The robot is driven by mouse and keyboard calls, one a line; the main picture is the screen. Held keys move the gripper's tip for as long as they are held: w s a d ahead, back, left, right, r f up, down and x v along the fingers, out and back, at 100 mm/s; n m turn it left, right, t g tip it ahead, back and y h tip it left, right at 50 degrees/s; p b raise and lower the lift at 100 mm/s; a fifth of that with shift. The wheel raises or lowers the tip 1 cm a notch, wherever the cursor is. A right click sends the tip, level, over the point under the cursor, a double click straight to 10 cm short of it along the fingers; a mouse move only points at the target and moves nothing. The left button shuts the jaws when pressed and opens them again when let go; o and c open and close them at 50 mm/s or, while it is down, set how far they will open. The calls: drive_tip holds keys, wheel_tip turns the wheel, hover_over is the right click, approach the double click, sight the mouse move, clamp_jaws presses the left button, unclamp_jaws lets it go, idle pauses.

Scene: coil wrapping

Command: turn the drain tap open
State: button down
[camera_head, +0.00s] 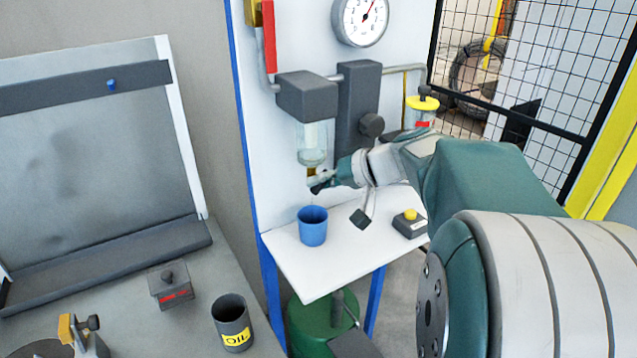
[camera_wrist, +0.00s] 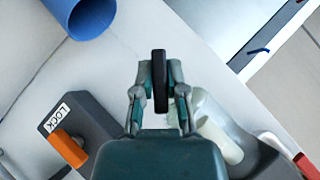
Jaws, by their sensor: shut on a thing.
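The drain tap (camera_head: 311,171) is a small brass-coloured piece under the clear filter bowl (camera_head: 312,145), mostly hidden by my gripper in the head view. My gripper (camera_head: 318,186) is just below the bowl. In the wrist view, my gripper (camera_wrist: 160,90) is shut on an upright black tap handle (camera_wrist: 159,70), with one finger on each side. A blue cup (camera_head: 312,228) stands upright on the white shelf below the gripper. The cup also shows at the top left of the wrist view (camera_wrist: 82,14). How far the tap is turned cannot be told.
A grey lock box (camera_wrist: 92,125) with an orange lever (camera_wrist: 68,149) is left of the gripper in the wrist view. A box with a yellow button (camera_head: 410,222) sits on the shelf (camera_head: 312,275). A pressure gauge (camera_head: 360,20) is above. An oil can (camera_head: 232,325) stands lower left.

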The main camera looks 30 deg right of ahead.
drive_tip(key=n+h, duration=0.2)
drive_tip(key=h, duration=0.1)
drive_tip(key=shift+r+h, duration=0.25)
drive_tip(key=shift+h, duration=0.05)
drive_tip(key=shift+n+g+h, duration=0.3)
drive_tip(key=shift+n+h, duration=0.5)
drive_tip(key=shift+h, duration=0.7)
drive_tip(key=c, duration=0.7)
unclamp_jaws()
drive_tip(key=shift+f, duration=0.1)
drive_tip(key=v, duration=1.2)
drive_tip(key=shift+a+f, duration=0.1)
drive_tip(key=shift+a, duration=0.05)
